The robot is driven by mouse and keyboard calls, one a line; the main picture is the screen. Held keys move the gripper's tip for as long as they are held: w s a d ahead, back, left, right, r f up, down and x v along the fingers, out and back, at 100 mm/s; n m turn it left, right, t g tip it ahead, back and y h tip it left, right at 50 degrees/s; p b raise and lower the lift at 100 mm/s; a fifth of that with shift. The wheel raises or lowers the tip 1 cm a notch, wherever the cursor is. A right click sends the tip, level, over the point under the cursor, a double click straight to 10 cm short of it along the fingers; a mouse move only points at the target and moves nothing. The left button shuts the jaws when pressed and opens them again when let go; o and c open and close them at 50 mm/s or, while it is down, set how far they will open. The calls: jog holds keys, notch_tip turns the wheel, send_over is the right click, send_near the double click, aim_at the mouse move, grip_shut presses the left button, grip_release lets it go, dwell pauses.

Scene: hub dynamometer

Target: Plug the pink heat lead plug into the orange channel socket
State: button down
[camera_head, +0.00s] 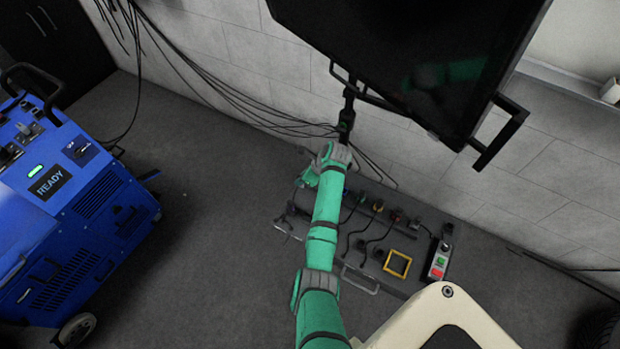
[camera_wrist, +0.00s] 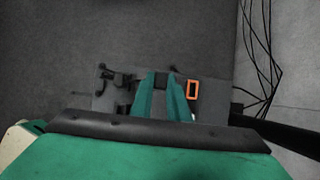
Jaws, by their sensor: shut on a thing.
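My gripper (camera_wrist: 165,74) shows in the wrist view as two green fingers close together over the grey panel (camera_wrist: 112,100). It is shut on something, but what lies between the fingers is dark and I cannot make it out. I see no pink on any plug, so I cannot pick out the pink heat lead plug. An orange rectangular frame (camera_wrist: 199,90) with a dark middle stands on the panel just right of the fingers. I cannot tell whether it is the orange channel socket. In the head view my arm crosses the panel (camera_head: 460,232) and hides part of it.
Several dark leads and plugs (camera_head: 378,207) sit on the panel, with a yellow square frame (camera_head: 397,264) and a red-green button box (camera_head: 438,260). A blue machine marked READY (camera_head: 75,210) stands left. A large dark screen (camera_head: 420,60) hangs above. Black cables run along the wall.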

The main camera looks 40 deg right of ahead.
jog(key=w+d, duration=0.2)
jog(key=d, duration=0.5)
jog(key=shift+w+d, duration=0.15)
jog(key=shift+w, duration=0.2)
dwell(0.6)
jog(key=shift+f, duration=0.1)
jog(key=shift+w+f, duration=0.1)
jog(key=shift+f, duration=0.25)
jog(key=shift+f, duration=1.05)
dwell(0.5)
jog(key=shift+f, duration=0.3)
jog(key=shift+f, duration=0.15)
